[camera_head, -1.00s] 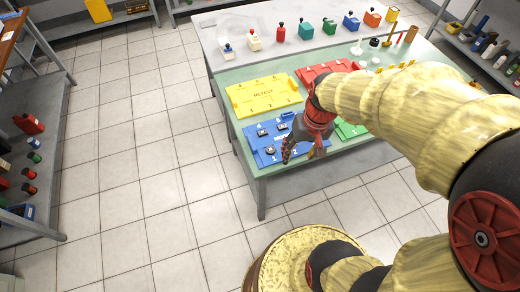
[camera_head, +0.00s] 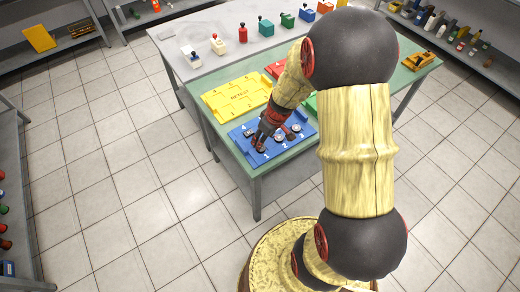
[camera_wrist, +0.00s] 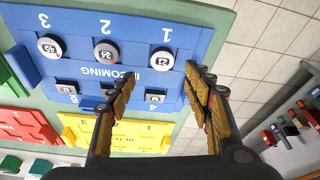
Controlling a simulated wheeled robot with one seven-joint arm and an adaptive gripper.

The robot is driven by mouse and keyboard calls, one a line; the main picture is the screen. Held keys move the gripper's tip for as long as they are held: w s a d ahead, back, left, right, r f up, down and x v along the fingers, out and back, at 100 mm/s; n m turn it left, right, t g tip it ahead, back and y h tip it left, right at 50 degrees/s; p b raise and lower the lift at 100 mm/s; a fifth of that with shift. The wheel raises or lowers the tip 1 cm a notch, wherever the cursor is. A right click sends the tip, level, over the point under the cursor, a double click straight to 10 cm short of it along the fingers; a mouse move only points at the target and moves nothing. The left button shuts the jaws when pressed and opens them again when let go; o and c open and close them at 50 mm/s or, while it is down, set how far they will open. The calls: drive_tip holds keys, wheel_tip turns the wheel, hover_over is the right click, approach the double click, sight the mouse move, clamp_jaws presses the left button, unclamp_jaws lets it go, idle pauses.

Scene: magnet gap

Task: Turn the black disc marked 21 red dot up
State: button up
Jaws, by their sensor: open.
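The blue tray (camera_wrist: 135,27), lettered INCOMING, has numbered places. In the wrist view three round discs with dark rims and pale faces lie at places 3 (camera_wrist: 50,46), 2 (camera_wrist: 107,51) and 1 (camera_wrist: 162,59). Their printed numbers are too small to read surely, so I cannot tell which is 21.
A yellow tray (camera_head: 215,100) lies behind the blue one on the green table (camera_head: 232,158). Red and green trays are partly hidden by my arm. Several coloured blocks and bottles stand on the grey bench behind. Shelves line the room; the tiled floor is clear.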

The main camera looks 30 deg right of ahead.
drive_tip(key=x, duration=0.1)
drive_tip(key=b+x, duration=0.1)
drive_tip(key=x, duration=0.1)
drive_tip(key=s+b+x, duration=0.1)
drive_tip(key=x, duration=0.1)
drive_tip(key=shift+a+f, duration=0.1)
drive_tip(key=shift+a, duration=0.05)
drive_tip(key=shift+w+f, duration=0.1)
drive_tip(key=shift+f, duration=0.25)
drive_tip(key=shift+o, duration=0.3)
drive_tip(key=shift+c, duration=1.2)
